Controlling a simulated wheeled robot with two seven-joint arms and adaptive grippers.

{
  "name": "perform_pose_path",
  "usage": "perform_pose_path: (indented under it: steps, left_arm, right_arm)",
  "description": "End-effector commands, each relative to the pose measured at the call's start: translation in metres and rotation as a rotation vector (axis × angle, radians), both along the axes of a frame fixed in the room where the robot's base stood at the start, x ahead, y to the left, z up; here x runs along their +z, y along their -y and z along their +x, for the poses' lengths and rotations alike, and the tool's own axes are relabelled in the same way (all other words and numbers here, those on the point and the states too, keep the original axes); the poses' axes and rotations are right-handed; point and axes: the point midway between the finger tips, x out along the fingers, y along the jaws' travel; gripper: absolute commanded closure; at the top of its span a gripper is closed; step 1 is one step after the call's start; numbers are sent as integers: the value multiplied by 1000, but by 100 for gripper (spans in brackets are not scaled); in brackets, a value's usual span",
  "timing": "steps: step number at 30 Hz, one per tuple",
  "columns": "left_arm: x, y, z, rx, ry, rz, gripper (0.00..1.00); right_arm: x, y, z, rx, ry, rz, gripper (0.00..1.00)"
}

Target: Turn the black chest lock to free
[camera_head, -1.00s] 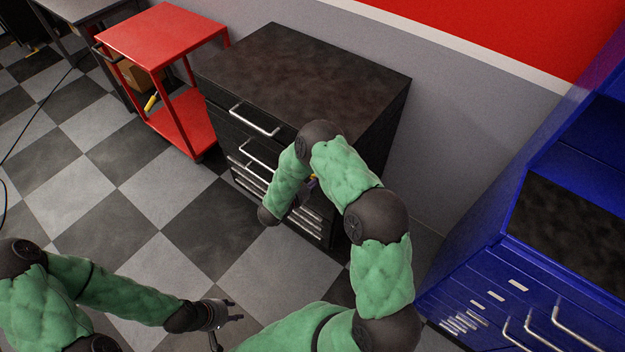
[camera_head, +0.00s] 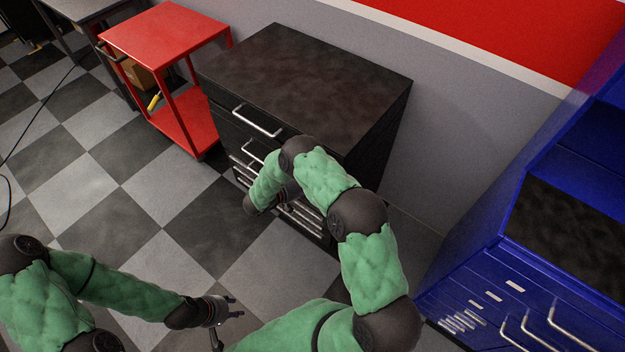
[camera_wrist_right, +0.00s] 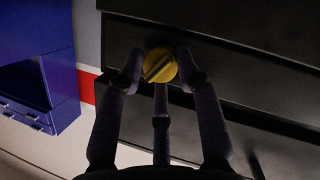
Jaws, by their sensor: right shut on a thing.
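The black chest (camera_head: 300,75) stands against the wall in the head view, with silver drawer handles on its front. Its lock is a round yellow knob (camera_wrist_right: 160,65) with a raised bar, seen in the right wrist view on the dark drawer front; the bar lies at a slant. My right gripper (camera_wrist_right: 160,75) has its fingers shut around the knob. In the head view my right arm hides the knob and that gripper. My left gripper (camera_head: 232,308) is open and empty above the floor at the lower left.
A blue cabinet (camera_head: 520,290) with silver handles stands at the right. The checkered floor in front of the chest is clear.

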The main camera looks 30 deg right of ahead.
Motion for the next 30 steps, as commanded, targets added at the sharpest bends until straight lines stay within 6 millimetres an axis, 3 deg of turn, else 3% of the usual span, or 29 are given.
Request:
perform_pose_path:
  steps: [1, 15, 30]
  left_arm:
    - [-3, 0, 0, 0, 0, 0, 60]
    - [-21, 0, 0, 0, 0, 0, 60]
    - [-29, 0, 0, 0, 0, 0, 60]
  right_arm:
    - [-12, -4, -6, 5, -59, -5, 98]
    - [-15, -3, -7, 4, -438, -158, 98]
    - [-15, -2, -7, 3, -616, -233, 97]
